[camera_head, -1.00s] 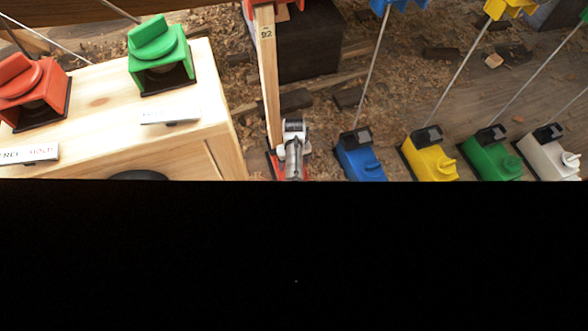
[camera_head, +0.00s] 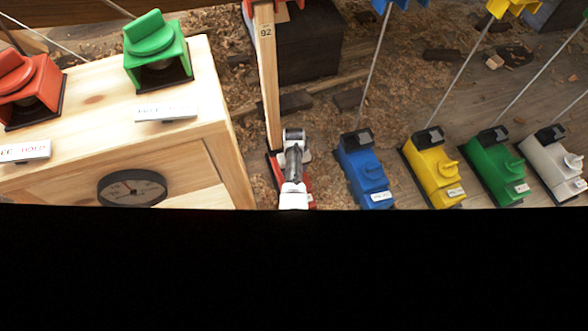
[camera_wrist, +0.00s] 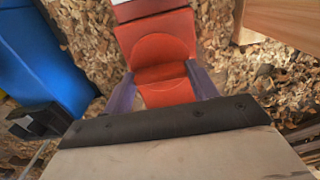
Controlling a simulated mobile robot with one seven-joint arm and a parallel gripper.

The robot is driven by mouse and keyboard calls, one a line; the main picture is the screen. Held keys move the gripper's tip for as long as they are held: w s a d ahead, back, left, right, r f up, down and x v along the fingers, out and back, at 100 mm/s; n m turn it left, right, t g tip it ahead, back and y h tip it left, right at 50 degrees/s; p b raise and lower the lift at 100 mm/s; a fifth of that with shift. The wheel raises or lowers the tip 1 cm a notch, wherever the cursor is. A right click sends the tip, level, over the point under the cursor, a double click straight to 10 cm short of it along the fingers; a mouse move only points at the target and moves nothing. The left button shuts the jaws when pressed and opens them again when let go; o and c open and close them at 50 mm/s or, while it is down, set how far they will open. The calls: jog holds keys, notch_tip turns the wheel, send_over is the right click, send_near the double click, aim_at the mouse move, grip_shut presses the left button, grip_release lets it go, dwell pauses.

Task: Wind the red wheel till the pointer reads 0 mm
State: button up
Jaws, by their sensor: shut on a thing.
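The red wheel (camera_wrist: 160,48) is a round red turning piece with a raised grip on a red housing, in the middle of the wrist view. My gripper (camera_wrist: 164,88) is shut on its raised grip, one grey-purple finger on each side. In the head view the red housing (camera_head: 308,188) shows only as slivers around my wrist, at the foot of the wooden post. The wheel and my fingertips are hidden there. A dark-rimmed round dial (camera_head: 132,188) with a thin reddish pointer is on the wooden box front. Its figures are too small to read.
A blue unit (camera_head: 364,170) stands just right of my wrist, then yellow, green and white ones. The wooden post (camera_head: 266,80), marked 92, rises beside my wrist. The wooden box (camera_head: 90,95) at left carries red and green knobs. Wood shavings cover the floor.

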jog(key=shift+c, duration=0.3)
jog(key=m, duration=0.6)
jog(key=shift+m+p, duration=0.3)
jog(key=shift+p, duration=0.05)
jog(key=m, duration=0.5)
jog(key=shift+m, duration=0.4)
jog(key=o, duration=1)
jog(key=shift+r, duration=0.1)
notch_tip(320, 180, up, 14)
jog(key=p, duration=0.4)
jog(key=shift+f, duration=0.2)
